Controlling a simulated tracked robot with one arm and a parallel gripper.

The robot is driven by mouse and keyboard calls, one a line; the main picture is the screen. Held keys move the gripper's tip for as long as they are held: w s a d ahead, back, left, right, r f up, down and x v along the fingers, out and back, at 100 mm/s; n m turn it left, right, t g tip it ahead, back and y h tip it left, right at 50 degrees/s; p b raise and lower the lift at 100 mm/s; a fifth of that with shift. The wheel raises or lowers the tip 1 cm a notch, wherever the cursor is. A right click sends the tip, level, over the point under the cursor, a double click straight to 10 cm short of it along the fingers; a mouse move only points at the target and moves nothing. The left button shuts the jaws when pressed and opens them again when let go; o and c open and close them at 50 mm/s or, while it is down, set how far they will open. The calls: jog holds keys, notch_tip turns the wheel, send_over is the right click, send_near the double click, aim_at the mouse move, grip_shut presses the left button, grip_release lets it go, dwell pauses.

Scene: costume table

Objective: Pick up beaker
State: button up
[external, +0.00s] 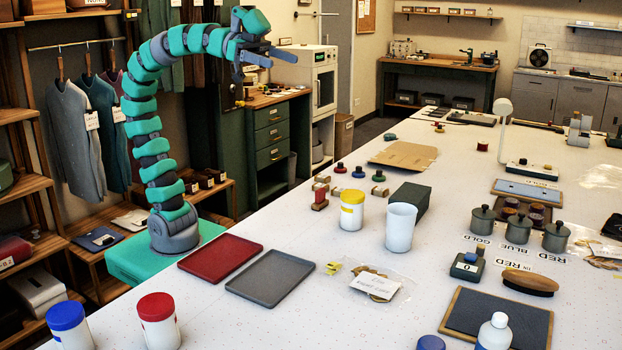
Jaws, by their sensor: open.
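The likely beaker is a plain white, open-topped cup (400,229) standing upright on the white table (330,325). My gripper (274,57) is at the end of the raised teal arm, high above the table's far left side. It is open and empty, well up and to the left of the cup. The cup's inside is mostly hidden from this angle.
A red tray (221,258) and a grey tray (272,273) lie left of the cup. A clear bag with a label (376,284) lies in front. Small stamps (340,167) stand behind. Lidded pots (518,230) stand right, with bare table between.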

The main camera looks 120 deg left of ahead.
jog(key=shift+o, duration=0.2)
jog(key=o, duration=0.3)
jog(key=shift+w, duration=0.1)
jog(key=n+g+y+p, duration=0.2)
jog(key=n+y+p, duration=0.1)
send_near(402, 212)
jog(key=s+d+r, duration=0.2)
jog(key=d+r, duration=0.1)
jog(key=d, duration=0.1)
jog(key=shift+b+x, duration=0.8)
jog(key=shift+x, duration=5.9)
